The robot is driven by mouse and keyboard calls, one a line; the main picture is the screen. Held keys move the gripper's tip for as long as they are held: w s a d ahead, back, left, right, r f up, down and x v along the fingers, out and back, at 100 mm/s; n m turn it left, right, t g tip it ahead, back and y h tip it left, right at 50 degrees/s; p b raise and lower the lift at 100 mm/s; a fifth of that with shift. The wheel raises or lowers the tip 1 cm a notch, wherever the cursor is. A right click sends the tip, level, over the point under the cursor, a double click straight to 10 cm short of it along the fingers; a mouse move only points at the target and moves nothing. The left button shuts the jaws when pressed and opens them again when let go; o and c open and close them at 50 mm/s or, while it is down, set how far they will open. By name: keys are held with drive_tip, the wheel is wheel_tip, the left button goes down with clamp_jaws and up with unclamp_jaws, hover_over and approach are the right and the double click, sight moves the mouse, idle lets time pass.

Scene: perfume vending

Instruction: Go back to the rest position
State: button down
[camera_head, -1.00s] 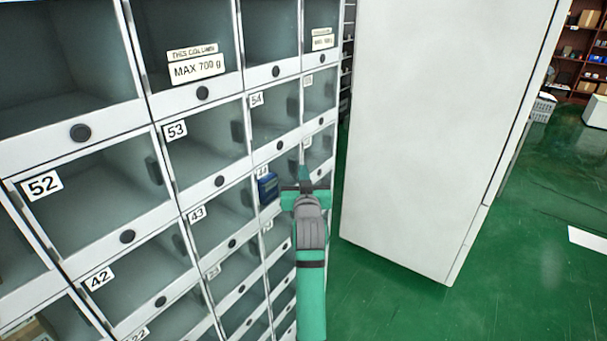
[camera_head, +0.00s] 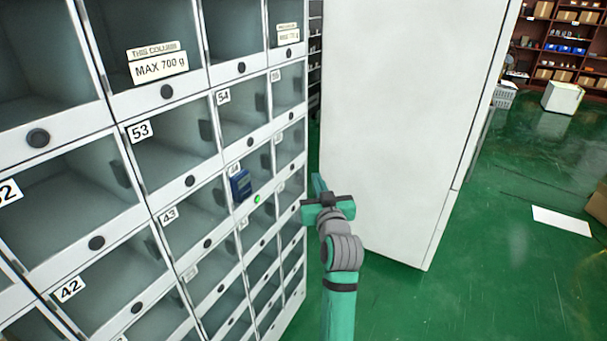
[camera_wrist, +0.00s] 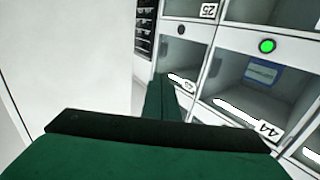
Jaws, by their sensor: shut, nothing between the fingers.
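My gripper (camera_head: 319,184) is green and black and is shut with nothing in it. It is outside the locker, right of its front, before the white cabinet. In the wrist view its closed fingers (camera_wrist: 160,97) point toward the locker. A small blue box (camera_head: 240,185) stands in the compartment labelled 44, apart from my gripper. It also shows in the wrist view (camera_wrist: 262,76), inside that compartment. A green light (camera_head: 257,199) glows on the frame below the box, and it also shows in the wrist view (camera_wrist: 267,46).
The locker wall (camera_head: 154,218) with numbered compartments fills the left. A tall white cabinet (camera_head: 400,120) stands close behind my gripper. Open green floor (camera_head: 510,215) lies to the right, with a white sheet (camera_head: 562,221) on it. A brown box (camera_head: 598,203) shows at the right edge.

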drive_tip(key=s+a+f+m+g+h, duration=0.1)
drive_tip(key=s+a+f, duration=0.1)
drive_tip(key=s+f, duration=1.15)
drive_tip(key=s+a+f+m+h, duration=0.1)
drive_tip(key=s+a+f, duration=0.2)
drive_tip(key=s+f, duration=1.1)
drive_tip(key=s+a+g, duration=0.1)
drive_tip(key=s+a, duration=0.1)
drive_tip(key=s, duration=2.9)
drive_tip(key=shift+a+r+n+g, duration=0.2)
drive_tip(key=shift+r+n+g, duration=0.1)
drive_tip(key=shift+r+n, duration=0.1)
